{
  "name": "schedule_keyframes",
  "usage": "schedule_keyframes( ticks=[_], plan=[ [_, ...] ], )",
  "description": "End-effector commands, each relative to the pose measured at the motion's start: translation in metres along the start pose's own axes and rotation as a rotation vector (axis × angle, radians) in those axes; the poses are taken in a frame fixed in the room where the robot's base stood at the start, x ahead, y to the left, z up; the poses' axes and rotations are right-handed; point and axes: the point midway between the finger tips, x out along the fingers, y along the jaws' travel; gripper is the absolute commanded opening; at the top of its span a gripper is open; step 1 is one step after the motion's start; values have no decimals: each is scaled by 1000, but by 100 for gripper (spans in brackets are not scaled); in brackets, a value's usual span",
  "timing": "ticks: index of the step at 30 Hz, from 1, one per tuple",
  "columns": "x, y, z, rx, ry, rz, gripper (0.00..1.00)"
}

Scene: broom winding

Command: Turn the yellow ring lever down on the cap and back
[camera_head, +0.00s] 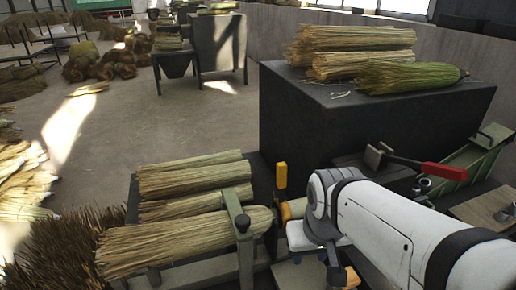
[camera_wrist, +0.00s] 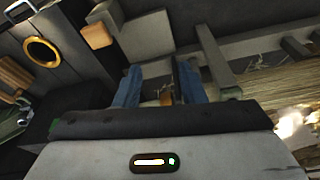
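In the head view a yellow lever (camera_head: 281,176) stands upright beside the butt end of the clamped broom bundle (camera_head: 190,240). More yellow (camera_head: 296,207) shows below it, partly hidden by my arm; I cannot tell how the two join. In the wrist view a yellow ring (camera_wrist: 42,52) with a dark opening sits on a dark panel at upper left. My gripper (camera_wrist: 159,88) has its two blue fingers apart. A small orange-yellow piece (camera_wrist: 166,97) shows in the gap, and I cannot tell whether it touches a finger. The fingertips are mostly hidden in the head view.
A green-grey clamp post (camera_head: 240,226) stands over the bundle, left of my gripper. A dark block (camera_head: 370,125) with straw bundles on top stands behind. A red-handled lever (camera_head: 442,171) and a green trough (camera_head: 475,160) lie to the right. Open floor (camera_head: 140,130) is at left.

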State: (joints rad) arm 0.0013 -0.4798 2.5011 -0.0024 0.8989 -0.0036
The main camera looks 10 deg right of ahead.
Motion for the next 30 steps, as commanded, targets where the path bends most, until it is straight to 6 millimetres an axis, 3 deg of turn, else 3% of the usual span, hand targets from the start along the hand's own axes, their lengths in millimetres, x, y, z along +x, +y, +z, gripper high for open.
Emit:
schedule_keyframes(
  ticks=[5,7,11,14,21,27,30],
  plan=[
    [0,0,0,0,0,0,36],
    [0,0,0,0,0,0,41],
    [-8,0,-15,-9,-11,0,44],
    [-20,-5,-44,-36,-35,-3,44],
    [-41,-5,-151,-110,-125,-9,44],
    [-35,-5,-223,-165,-188,-18,44],
    [-30,-4,-243,-182,-207,-22,44]
  ],
)
